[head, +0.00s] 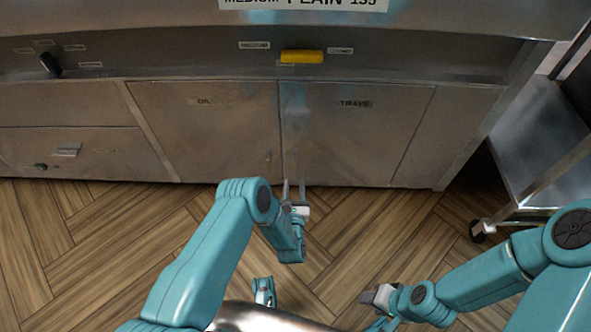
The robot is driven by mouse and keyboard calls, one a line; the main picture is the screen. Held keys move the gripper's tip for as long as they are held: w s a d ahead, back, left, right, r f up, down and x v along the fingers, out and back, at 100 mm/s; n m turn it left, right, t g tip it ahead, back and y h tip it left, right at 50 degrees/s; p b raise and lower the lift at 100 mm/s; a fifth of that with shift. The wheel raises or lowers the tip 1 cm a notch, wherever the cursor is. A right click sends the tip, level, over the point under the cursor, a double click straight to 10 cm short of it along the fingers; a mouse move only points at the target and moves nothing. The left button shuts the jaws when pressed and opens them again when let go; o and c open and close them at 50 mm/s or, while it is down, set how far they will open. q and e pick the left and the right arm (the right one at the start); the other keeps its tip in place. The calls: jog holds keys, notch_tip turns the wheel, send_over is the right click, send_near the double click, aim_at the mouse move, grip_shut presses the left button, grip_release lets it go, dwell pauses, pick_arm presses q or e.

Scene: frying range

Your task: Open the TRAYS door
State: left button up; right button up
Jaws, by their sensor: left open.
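The TRAYS door (375,145) is a flat brushed-metal panel low on the range front, labelled TRAYS at its upper middle. It looks shut, flush with the panels around it. A pale upright shape near its left edge may be its handle, but it is faint. My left gripper (294,188) is open, with its two fingers pointing up at the door's lower left corner, close to the seam. I cannot tell whether it touches the door. My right gripper (374,295) is low over the floor, away from the door; its fingers are not clear.
A second door (205,130) adjoins on the left, with a drawer panel (70,153) beyond it. A yellow handle (302,57) and a black knob (50,64) sit on the strip above. A metal cart (540,140) stands at right.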

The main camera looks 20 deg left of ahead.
aim_at(295, 165)
pick_arm(q)
jog(key=b+x, duration=0.2)
jog(key=x, duration=0.5)
jog(key=shift+f, duration=0.15)
jog(key=shift+w+a+b, duration=0.15)
jog(key=shift+w+b, duration=0.2)
jog(key=shift+w, duration=0.35)
pick_arm(e)
jog(key=shift+w+d+f+t, duration=0.1)
jog(key=shift+w+f, duration=0.1)
jog(key=shift+f, duration=0.35)
jog(key=shift+w+d+f+t, duration=0.1)
jog(key=shift+w+f, duration=0.15)
jog(key=shift+f, duration=0.3)
jog(key=shift+w+d+f+t, duration=0.1)
jog(key=shift+w+f, duration=0.1)
jog(key=shift+f, duration=0.35)
pick_arm(q)
grip_shut()
